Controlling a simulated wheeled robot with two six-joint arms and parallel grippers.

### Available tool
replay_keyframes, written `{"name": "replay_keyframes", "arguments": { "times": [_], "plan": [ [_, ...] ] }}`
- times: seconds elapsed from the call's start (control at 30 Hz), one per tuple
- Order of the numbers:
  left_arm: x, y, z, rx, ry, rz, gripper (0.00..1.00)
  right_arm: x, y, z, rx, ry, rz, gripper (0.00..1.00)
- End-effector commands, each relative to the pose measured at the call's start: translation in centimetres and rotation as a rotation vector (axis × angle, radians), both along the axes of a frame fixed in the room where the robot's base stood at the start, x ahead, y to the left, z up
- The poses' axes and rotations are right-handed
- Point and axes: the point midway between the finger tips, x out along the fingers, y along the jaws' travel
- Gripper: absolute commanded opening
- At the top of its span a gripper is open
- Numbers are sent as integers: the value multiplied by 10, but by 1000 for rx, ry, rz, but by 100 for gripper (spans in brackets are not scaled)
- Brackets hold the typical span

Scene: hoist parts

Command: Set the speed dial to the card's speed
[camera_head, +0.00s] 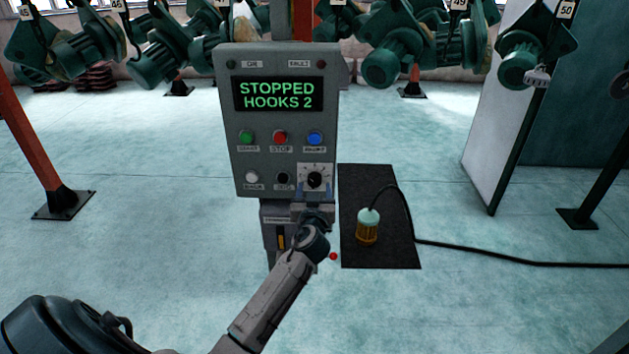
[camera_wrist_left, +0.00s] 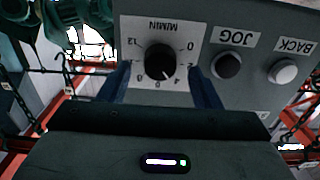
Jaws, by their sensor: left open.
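The speed dial (camera_head: 314,180) is a black knob on a white scale plate at the lower right of the grey control panel (camera_head: 235,160). In the left wrist view the dial (camera_wrist_left: 160,61) appears upside down, marked M/MIN; its white pointer mark seems to be near 4. My left gripper (camera_head: 314,191) is in front of the dial. Its blue fingers are open, one on each side of the knob, with a gap in the wrist view. I cannot make out the speed card. My right gripper is not in view.
The panel screen (camera_head: 279,94) reads STOPPED HOOKS 2. Green, red and blue buttons (camera_head: 315,138) sit above the dial; the black JOG button (camera_wrist_left: 227,65) is beside it. A caged lamp (camera_head: 367,228) with a cable stands on a dark mat (camera_head: 390,255). Green hoists (camera_head: 395,55) hang behind.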

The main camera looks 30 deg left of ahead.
Motion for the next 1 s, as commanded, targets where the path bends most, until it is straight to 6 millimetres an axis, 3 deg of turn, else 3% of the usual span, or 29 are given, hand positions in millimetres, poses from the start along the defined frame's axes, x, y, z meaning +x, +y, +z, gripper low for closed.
{"name": "replay_keyframes", "arguments": {
  "times": [0.2,0.5,0.53,0.7,0.77,1.0],
  "plan": [
    [16,10,0,-1,1,0,58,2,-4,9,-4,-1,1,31],
    [18,11,-1,-1,1,-1,58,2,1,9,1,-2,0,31],
    [18,11,-1,-1,1,-1,56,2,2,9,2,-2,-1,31],
    [18,11,-1,-1,1,-1,22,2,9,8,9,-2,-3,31],
    [18,11,-1,-1,1,-1,13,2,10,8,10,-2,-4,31],
    [18,11,-1,12,9,-1,13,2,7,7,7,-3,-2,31]
  ]
}}
